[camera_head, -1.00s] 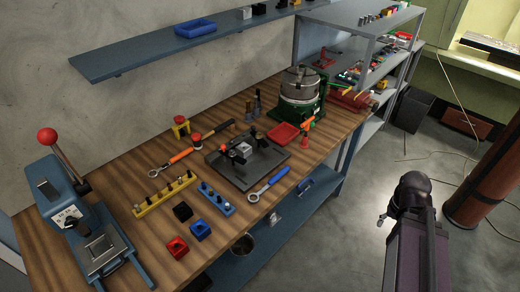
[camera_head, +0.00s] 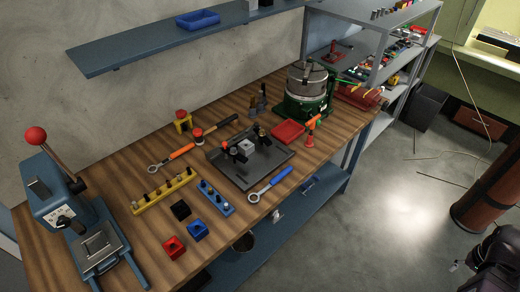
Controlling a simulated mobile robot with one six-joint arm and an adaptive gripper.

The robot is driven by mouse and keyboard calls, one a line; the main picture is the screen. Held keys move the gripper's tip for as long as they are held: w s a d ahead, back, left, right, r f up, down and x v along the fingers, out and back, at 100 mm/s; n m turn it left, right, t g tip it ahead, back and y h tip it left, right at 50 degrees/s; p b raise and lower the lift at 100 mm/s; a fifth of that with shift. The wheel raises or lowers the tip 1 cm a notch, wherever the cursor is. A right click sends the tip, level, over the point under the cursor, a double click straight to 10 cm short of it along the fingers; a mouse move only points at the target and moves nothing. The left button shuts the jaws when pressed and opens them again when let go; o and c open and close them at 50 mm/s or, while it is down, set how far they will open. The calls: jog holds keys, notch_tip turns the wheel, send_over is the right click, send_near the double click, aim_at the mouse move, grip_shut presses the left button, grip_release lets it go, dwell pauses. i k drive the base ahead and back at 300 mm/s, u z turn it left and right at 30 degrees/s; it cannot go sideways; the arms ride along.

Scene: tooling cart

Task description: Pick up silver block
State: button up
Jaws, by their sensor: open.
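A small silver block (camera_head: 246,147) sits on a dark fixture plate (camera_head: 262,171) in the middle of the wooden bench, among small clamps with red and black parts. Its top and front face show; its lower edge is partly hard to make out. Part of my dark arm shows at the lower right edge, well away from the block and off the bench. My gripper cannot be made out in this view.
Around the plate lie a blue-handled wrench (camera_head: 269,185), a blue peg strip (camera_head: 215,198), a yellow peg strip (camera_head: 164,191) and a red tray (camera_head: 288,132). A blue press (camera_head: 75,215) stands left, a green-based pot (camera_head: 307,90) behind. A shelf (camera_head: 160,45) overhangs the back.

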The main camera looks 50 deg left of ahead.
aim_at(246, 151)
jog(key=z, duration=0.15)
jog(key=k, duration=1.15)
jog(key=u, duration=1.35)
jog(key=i, duration=1)
jog(key=z, duration=0.1)
